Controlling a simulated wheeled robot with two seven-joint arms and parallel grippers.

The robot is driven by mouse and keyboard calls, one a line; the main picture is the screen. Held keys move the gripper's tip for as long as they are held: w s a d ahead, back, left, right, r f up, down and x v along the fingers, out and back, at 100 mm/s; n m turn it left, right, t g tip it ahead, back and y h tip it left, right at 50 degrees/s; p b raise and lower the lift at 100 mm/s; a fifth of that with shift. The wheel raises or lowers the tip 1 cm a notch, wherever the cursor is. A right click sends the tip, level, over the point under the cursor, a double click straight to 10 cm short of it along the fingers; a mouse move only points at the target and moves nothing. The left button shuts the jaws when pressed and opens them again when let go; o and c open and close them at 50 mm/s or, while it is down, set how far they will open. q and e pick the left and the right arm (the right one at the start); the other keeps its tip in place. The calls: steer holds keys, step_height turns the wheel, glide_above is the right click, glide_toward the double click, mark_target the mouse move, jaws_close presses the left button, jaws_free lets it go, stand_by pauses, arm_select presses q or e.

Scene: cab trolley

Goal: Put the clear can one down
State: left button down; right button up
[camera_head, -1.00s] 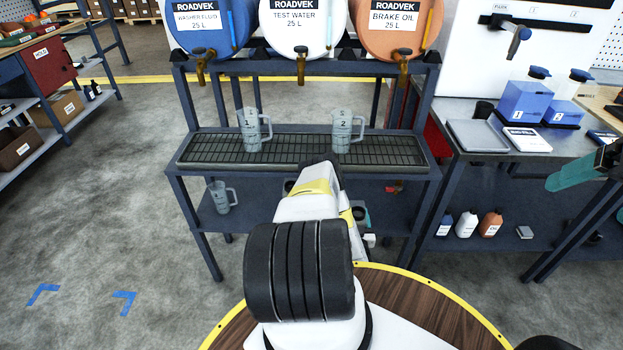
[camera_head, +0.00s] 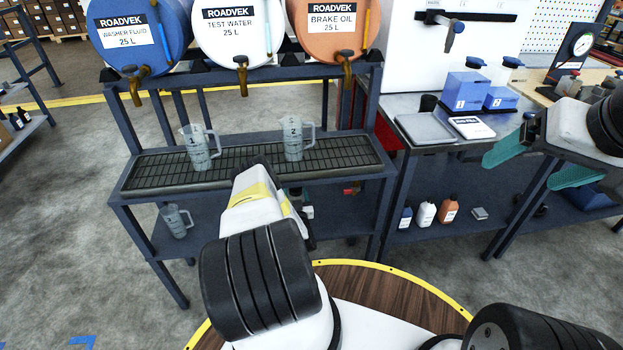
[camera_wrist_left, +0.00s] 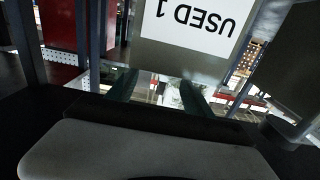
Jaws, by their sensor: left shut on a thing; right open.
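My left gripper (camera_wrist_left: 158,92) is shut; in the head view my own arm hides most of it, in front of the drip-grate rack. In the left wrist view a grey can (camera_wrist_left: 155,52) with a white label reading "USED 1", upside down in the picture, is right at the fingers. The grip point itself is dark and hard to make out. Clear jug 1 (camera_head: 198,148) and clear jug 2 (camera_head: 294,140) stand upright on the grate. My right gripper (camera_head: 538,162) is open and empty at the right, over the side bench's front.
The grate (camera_head: 150,177) lies under the blue, white and orange drums' taps. Another clear jug (camera_head: 177,221) stands on the lower shelf. The side bench holds a flat grey plate (camera_head: 425,128) and blue containers (camera_head: 468,90). Small bottles (camera_head: 426,213) stand below. Floor at left is open.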

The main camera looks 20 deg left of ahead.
arm_select(q)
steer(key=shift+w+a+f, duration=0.15)
steer(key=shift+a+f, duration=0.1)
steer(key=shift+f, duration=0.6)
steer(key=shift+w+a+f, duration=0.15)
steer(key=shift+a+f, duration=0.1)
steer(key=shift+f, duration=0.6)
steer(key=shift+f, duration=0.1)
steer(key=shift+c, duration=2)
jaws_free()
steer(key=shift+f, duration=0.1)
steer(key=v, duration=1.2)
steer(key=shift+d, duration=0.1)
